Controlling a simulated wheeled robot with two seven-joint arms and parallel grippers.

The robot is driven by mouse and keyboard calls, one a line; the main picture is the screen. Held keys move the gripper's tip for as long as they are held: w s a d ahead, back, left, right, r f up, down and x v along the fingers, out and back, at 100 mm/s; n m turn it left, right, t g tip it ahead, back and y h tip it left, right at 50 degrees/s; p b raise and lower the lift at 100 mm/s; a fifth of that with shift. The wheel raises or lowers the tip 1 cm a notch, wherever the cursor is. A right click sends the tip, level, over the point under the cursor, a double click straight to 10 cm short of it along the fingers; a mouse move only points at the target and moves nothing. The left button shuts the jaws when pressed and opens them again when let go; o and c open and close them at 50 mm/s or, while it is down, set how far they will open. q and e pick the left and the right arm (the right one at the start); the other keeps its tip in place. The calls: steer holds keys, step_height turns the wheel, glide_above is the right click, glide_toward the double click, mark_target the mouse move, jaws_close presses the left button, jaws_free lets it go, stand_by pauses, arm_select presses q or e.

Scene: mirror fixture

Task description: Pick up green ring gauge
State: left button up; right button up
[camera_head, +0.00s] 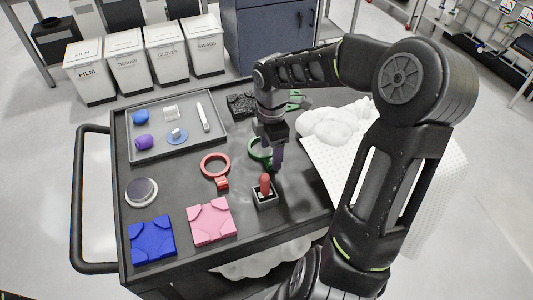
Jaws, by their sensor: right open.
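The green ring gauge (256,155) lies on the dark cart top, right of the middle. My right gripper (277,160) comes down from above over its right side and hides part of it. The gripper's fingers point down and are open. I cannot tell whether a finger touches the ring or sits inside it. My left gripper is not in view.
A red ring gauge (204,163) lies to the left. A red peg (265,184) stands in a small block in front. Blue (152,241) and pink (211,221) fixtures lie nearer. A grey tray (150,156) holds small parts. White sheeting (320,165) covers the right side.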

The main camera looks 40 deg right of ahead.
mark_target(267, 159)
steer(key=shift+f, duration=1.6)
steer(key=c, duration=1.4)
